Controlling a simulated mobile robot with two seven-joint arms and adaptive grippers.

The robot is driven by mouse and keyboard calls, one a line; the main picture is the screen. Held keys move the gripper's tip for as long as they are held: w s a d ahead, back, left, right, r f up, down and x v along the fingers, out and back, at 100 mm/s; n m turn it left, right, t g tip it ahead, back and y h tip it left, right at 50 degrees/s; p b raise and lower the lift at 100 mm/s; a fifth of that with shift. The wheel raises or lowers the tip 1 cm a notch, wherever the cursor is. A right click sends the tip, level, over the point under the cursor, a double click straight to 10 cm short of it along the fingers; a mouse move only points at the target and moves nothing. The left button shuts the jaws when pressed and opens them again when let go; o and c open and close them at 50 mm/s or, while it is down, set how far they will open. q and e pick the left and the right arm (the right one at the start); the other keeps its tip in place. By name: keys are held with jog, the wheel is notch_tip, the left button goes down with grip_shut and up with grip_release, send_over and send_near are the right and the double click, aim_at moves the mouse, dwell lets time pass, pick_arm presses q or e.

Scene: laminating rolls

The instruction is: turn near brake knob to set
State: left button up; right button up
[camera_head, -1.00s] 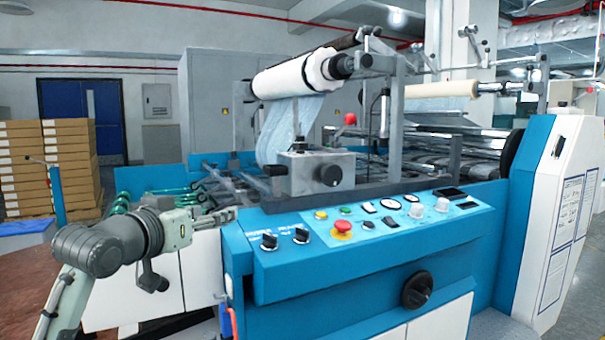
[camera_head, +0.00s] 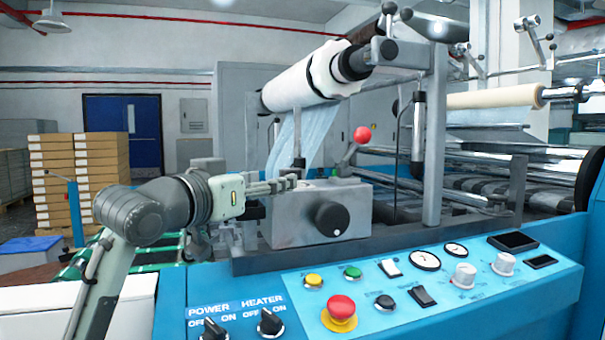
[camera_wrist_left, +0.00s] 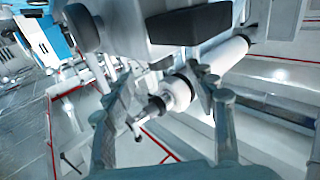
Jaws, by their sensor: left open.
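A black round knob (camera_head: 332,219) sits on the front face of a grey box (camera_head: 290,222) behind the blue control panel. I cannot read any brake label or setting mark on it. My left gripper (camera_head: 288,183) comes in from the left and is near the upper left of the grey box, left of the knob and apart from it. In the left wrist view my left gripper (camera_wrist_left: 168,112) has its fingers spread with nothing held. The white film roll (camera_wrist_left: 180,92) shows beyond and between them. My right gripper is not in view.
A red-balled lever (camera_head: 362,134) rises behind the box. A grey upright post (camera_head: 434,140) stands to the right. The blue control panel (camera_head: 250,284) in front carries a red stop button (camera_head: 340,308), switches and dials. Stacked cartons (camera_head: 75,165) are far left.

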pick_arm(q)
jog(key=shift+w+d, duration=0.35)
jog(key=shift+w, duration=0.25)
jog(key=p+x, duration=0.1)
jog(key=x, duration=0.5)
jog(key=shift+w+d, duration=0.1)
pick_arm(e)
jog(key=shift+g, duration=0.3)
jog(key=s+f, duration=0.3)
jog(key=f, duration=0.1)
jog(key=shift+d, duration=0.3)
pick_arm(q)
jog(key=c, duration=1.2)
